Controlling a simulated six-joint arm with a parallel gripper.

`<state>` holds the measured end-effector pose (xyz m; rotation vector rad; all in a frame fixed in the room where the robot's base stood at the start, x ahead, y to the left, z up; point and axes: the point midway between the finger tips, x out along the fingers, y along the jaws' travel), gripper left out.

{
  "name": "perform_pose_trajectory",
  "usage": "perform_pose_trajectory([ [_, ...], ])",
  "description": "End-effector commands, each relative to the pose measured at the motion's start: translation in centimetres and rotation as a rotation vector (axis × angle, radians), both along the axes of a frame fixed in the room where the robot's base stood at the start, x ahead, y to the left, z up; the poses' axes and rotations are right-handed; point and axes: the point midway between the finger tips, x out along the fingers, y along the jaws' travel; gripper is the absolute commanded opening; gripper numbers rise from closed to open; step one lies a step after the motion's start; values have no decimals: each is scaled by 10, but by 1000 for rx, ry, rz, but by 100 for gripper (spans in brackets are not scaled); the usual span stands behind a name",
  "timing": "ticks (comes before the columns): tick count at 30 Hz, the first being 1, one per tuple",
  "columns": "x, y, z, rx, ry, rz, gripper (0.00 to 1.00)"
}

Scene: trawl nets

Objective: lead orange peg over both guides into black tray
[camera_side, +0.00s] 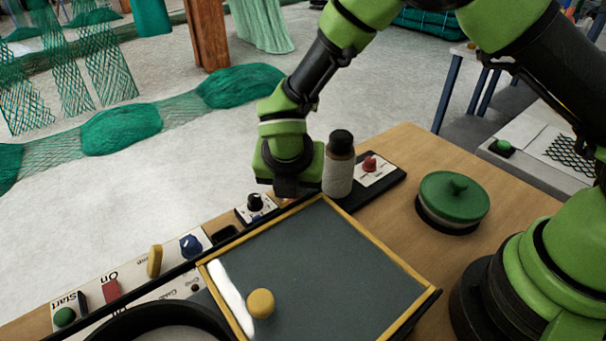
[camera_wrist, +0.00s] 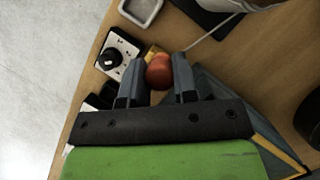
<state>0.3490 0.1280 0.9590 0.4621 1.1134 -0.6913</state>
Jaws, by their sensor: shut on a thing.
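My gripper (camera_side: 287,188) points down at the far corner of the framed grey board, beside a dark-capped bottle. In the wrist view my gripper (camera_wrist: 157,85) has its two fingers on either side of a round orange-red peg (camera_wrist: 159,71) and is shut on it. In the side view the fingers and the peg are mostly hidden by the wrist. A thin pale cord (camera_wrist: 214,31) runs from near the right finger toward the upper right. I cannot clearly tell the two guides or the black tray apart from the other fittings.
The grey board (camera_side: 325,245) has a raised yellow frame and carries a white strip (camera_side: 230,298) and yellow knob (camera_side: 261,304). The bottle (camera_side: 339,165) stands close right of my gripper. A green-lidded pot (camera_side: 452,202) stands right. Control knobs (camera_side: 190,246) line the left edge.

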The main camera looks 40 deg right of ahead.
Motion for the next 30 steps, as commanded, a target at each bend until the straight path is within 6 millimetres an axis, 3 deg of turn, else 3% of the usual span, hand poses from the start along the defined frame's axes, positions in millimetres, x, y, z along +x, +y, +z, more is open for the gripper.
perform_pose_trajectory([
  [24,0,70,0,1,1,2,5],
  [30,9,84,0,2,0,-1,5],
])
